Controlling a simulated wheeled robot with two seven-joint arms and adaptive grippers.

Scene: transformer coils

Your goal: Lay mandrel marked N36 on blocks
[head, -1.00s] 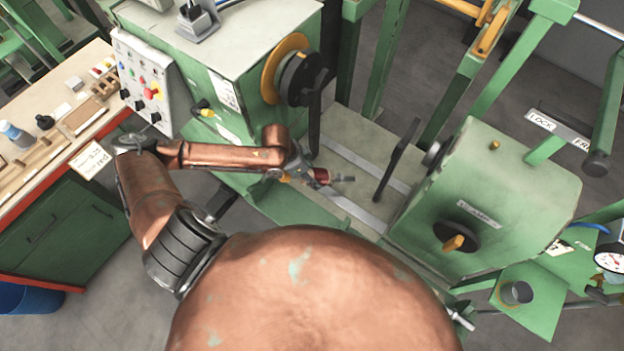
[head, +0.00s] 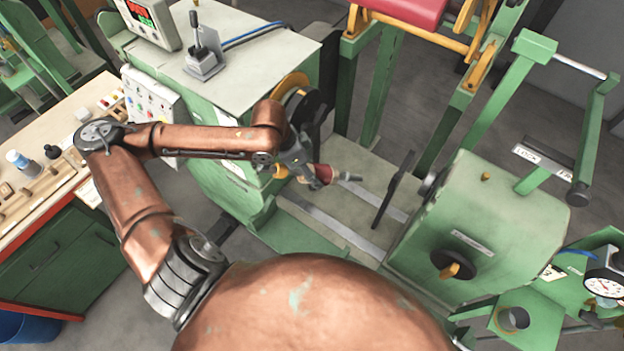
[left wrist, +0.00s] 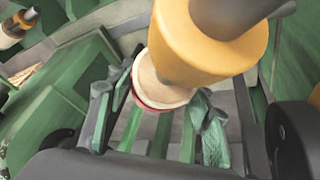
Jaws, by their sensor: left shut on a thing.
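My left gripper (head: 335,176) is over the machine bed between the headstock and the green tailstock. It is shut on a piece with a red part (head: 323,173); in the left wrist view the piece (left wrist: 195,55) shows an orange-yellow body, a dark shaft, and a cream end with a red rim between the fingers (left wrist: 165,115). No N36 mark is readable, so I cannot tell whether this is the mandrel. Nothing in view is clearly the blocks. My right gripper is not in view.
The black faceplate with its orange ring (head: 292,82) is close behind my left arm. The green tailstock (head: 500,215) stands right of the bed (head: 350,150), with an upright dark bar (head: 393,190) before it. A workbench (head: 60,205) with small items is at left.

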